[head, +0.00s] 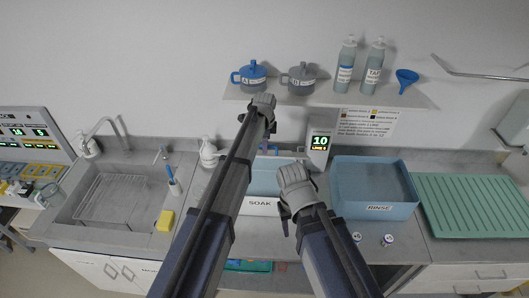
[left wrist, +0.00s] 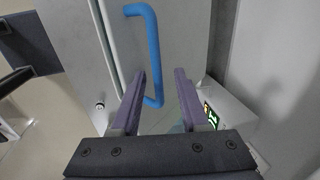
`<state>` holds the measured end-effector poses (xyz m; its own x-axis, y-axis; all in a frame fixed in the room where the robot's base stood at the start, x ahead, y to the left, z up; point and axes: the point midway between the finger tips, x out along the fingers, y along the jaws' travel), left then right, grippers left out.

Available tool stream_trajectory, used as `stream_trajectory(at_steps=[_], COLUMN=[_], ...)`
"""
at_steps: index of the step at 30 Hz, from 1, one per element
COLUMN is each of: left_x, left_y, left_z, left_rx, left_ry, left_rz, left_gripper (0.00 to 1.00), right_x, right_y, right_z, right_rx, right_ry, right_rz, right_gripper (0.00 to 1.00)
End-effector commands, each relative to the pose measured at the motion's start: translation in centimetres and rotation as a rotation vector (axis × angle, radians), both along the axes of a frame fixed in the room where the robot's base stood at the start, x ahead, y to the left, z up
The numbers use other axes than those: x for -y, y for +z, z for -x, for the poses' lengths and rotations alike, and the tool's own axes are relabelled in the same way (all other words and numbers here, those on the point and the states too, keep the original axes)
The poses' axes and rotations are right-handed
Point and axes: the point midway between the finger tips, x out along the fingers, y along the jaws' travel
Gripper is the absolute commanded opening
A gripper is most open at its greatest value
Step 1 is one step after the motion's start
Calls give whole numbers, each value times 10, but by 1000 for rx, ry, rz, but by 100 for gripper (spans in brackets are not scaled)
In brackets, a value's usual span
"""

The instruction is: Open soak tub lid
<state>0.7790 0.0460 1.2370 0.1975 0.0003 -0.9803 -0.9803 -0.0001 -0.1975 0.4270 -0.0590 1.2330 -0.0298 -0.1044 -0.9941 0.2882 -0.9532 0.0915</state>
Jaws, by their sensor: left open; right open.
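The soak tub (head: 259,205), light blue with a white SOAK label, stands on the counter between my arms, which partly cover it. In the left wrist view a blue bar handle (left wrist: 153,60) on a pale grey panel, apparently the lid (left wrist: 175,25), lies just beyond the fingertips. The lid's angle is hard to tell. My left gripper (head: 269,148) is open over the back of the tub; its purple fingers also show in the left wrist view (left wrist: 160,90), with nothing held. My right gripper (head: 286,222) is open near the tub's front right corner, its fingers partly hidden.
A timer (head: 319,144) reading 10 stands behind the tub's right side. The blue RINSE tub (head: 378,211) and green drainer (head: 478,205) are to the right. The sink (head: 110,200) and yellow sponge (head: 165,221) are left. A shelf (head: 325,99) with pots and bottles hangs above.

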Motion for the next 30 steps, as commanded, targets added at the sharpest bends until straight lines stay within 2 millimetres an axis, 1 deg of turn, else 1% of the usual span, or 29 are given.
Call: stream_trajectory(at_steps=[5, 12, 19, 25, 30], left_x=[0, 0, 0, 0, 0], left_y=[-14, -49, -86, -113, -128], left_z=[12, 43, 66, 79, 84], left_rx=[-1, -1, -1, -1, -1], left_ry=[0, 0, 0, 0, 0], left_rz=[0, 0, 0, 0, 0], left_gripper=[45, 45, 45, 45, 45], right_x=[0, 0, 0, 0, 0], right_y=[-14, -49, -86, -113, -128], right_z=[0, 0, 0, 0, 0], right_rx=[0, 0, 0, 0, 0], right_ry=[0, 0, 0, 0, 0], right_rz=[0, 0, 0, 0, 0], right_gripper=[50, 50, 50, 50, 50])
